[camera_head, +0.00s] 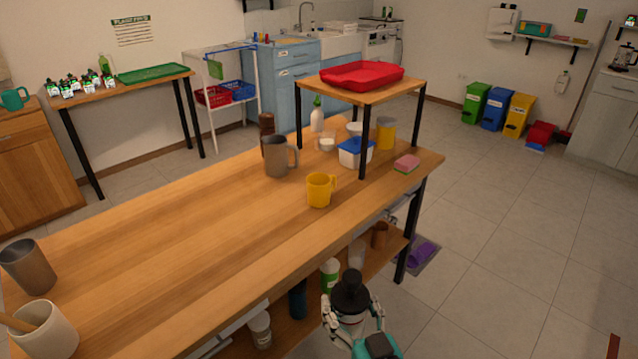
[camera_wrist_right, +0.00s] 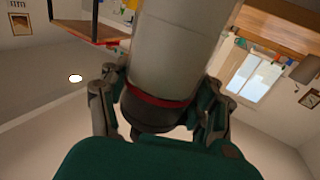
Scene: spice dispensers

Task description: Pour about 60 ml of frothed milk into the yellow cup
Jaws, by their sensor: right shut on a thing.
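The yellow cup (camera_head: 320,191) stands upright on the wooden table, with its handle to the right. A grey metal jug (camera_head: 276,158) stands behind it to the left; its contents cannot be seen. My right gripper (camera_head: 350,318) is beside the table's front edge, at the bottom of the head view. It is shut on a pale grey cylindrical container with a dark cap (camera_head: 350,288). In the right wrist view the container (camera_wrist_right: 172,55) shows a red ring and a dark end between the fingers (camera_wrist_right: 155,105). My left gripper is not in view.
A raised shelf (camera_head: 375,92) with a red tray (camera_head: 362,75) stands over the table's far end, above a white-and-blue tub (camera_head: 355,153) and a yellow container (camera_head: 386,133). A pink sponge (camera_head: 407,163) lies to the right. The table's middle is clear.

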